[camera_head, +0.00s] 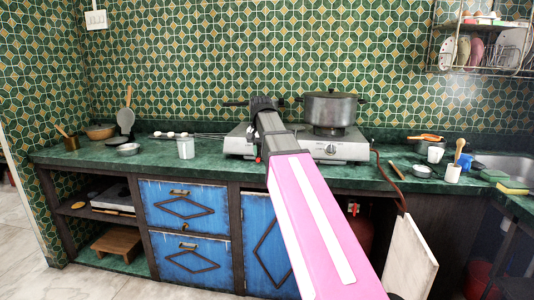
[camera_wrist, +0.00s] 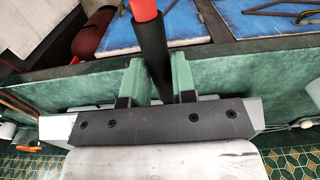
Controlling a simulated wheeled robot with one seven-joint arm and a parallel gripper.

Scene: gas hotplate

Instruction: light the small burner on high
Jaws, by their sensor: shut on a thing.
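The grey gas hotplate (camera_head: 350,148) stands on the green counter. A lidded metal pot (camera_head: 332,108) sits over its right burner. A round knob (camera_head: 331,149) shows on the right of its front face.
A white jar (camera_head: 186,148) stands left of the hotplate. A hose (camera_head: 379,163) runs down at the hotplate's right. Cups (camera_head: 435,154) and the sink (camera_head: 508,166) are at the right. Blue cabinets are below the counter.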

